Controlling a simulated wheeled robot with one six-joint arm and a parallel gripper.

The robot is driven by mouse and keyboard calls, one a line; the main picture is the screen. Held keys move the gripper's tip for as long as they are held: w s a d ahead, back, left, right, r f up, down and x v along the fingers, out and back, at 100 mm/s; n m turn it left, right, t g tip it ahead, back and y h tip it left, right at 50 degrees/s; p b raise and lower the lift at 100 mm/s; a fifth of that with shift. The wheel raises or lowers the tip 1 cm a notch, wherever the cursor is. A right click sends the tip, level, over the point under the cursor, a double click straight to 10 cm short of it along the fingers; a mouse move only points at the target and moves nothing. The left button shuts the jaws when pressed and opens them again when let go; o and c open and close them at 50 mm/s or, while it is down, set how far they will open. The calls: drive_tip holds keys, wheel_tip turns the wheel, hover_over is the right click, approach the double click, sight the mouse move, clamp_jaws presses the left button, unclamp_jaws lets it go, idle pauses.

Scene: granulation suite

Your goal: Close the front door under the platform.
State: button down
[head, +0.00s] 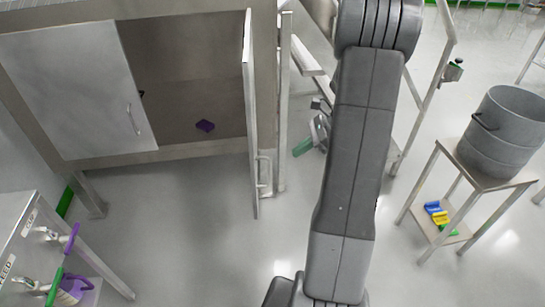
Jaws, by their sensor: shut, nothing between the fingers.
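A steel cabinet-like enclosure (190,153) stands at the upper left, with a dark opening in its front. A door (250,120) at the right side of the opening stands open, swung out and seen nearly edge-on. Its bar handle (264,172) is near its lower end. A flat steel panel (70,85) with its own handle (132,118) covers the left part of the front. My arm runs up the picture right of the open door, apart from it in the picture. My gripper does not show.
Steps with rails rise behind my arm. A purple-and-green-handled bench (30,235) stands lower left. A stand (450,160) with a grey drum (505,125) is at right. The floor before the opening (180,220) is clear.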

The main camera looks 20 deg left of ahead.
sight(269, 167)
drive_tip(key=x, duration=0.3)
drive_tip(key=r+x, duration=0.1)
drive_tip(key=x, duration=0.3)
drive_tip(key=a+b+x, duration=0.1)
drive_tip(key=x, duration=0.3)
drive_tip(key=shift+s+a, duration=0.15)
drive_tip(key=shift+s, duration=0.3)
drive_tip(key=shift+s+a+r, duration=0.1)
drive_tip(key=shift+s+a, duration=0.15)
drive_tip(key=shift+a, duration=0.35)
